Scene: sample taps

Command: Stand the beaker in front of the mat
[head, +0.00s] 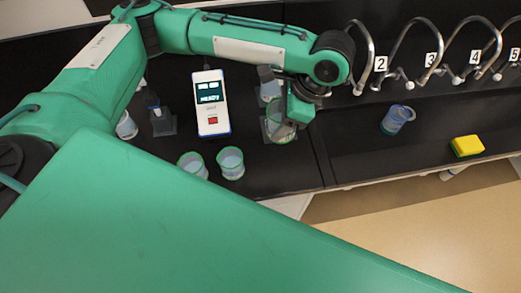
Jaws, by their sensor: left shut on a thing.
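My left gripper (290,105) reaches over the counter from above and is shut on a clear beaker with a green rim (283,134). The gripper hides part of this beaker. A small grey square (265,130), which may be the mat, shows at the beaker's left edge. I cannot tell whether the beaker touches it or is held just above it. My right gripper is not in view.
Two green-rimmed beakers (230,163) stand near the counter's front edge. A white meter (210,105) stands behind them. Another vessel (269,88) is behind the gripper. A blue beaker (398,119) and yellow sponge (467,146) are at right, below numbered taps (430,60).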

